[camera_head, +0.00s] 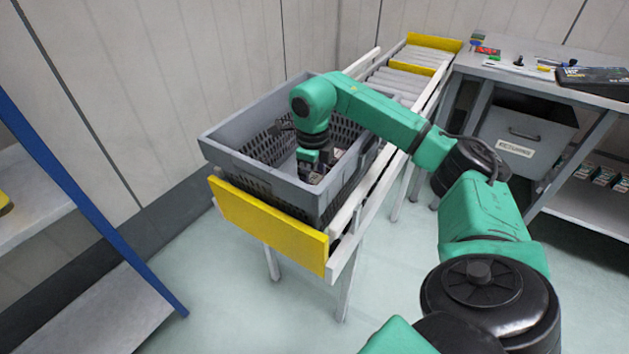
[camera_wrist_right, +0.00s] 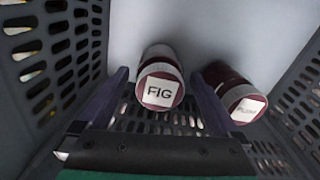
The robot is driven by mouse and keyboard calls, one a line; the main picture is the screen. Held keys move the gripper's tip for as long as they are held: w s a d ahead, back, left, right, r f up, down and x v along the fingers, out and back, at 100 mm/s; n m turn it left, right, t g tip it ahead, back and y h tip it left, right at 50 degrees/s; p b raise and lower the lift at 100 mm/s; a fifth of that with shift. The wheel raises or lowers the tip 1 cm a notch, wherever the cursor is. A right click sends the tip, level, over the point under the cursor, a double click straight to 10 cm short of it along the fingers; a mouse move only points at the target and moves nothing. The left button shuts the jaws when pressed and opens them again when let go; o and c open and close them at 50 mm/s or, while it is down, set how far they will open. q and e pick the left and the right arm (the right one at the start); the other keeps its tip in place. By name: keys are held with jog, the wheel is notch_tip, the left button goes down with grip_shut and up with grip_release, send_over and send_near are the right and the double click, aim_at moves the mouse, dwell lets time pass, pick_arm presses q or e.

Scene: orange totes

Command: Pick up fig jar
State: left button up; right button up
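The fig jar (camera_wrist_right: 160,90) has a dark red body and a pale lid with a label reading FIG. It is inside the grey crate (camera_head: 240,166), with its lid facing the wrist camera. My right gripper (camera_wrist_right: 158,76) is open, with one finger on each side of the fig jar and visible gaps between. In the head view my right gripper (camera_head: 312,172) reaches down into the crate, where the arm and crate wall mostly hide the jars. My left gripper is not in view.
A second jar (camera_wrist_right: 240,100), its label apparently reading PLUM, is just right of the right finger. Perforated crate walls rise close on both sides. The crate sits on a roller conveyor (camera_head: 400,82) with a yellow end board (camera_head: 268,226). A workbench (camera_head: 510,55) stands at the right.

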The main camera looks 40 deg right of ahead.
grip_shut()
jog(key=shift+r, duration=0.1)
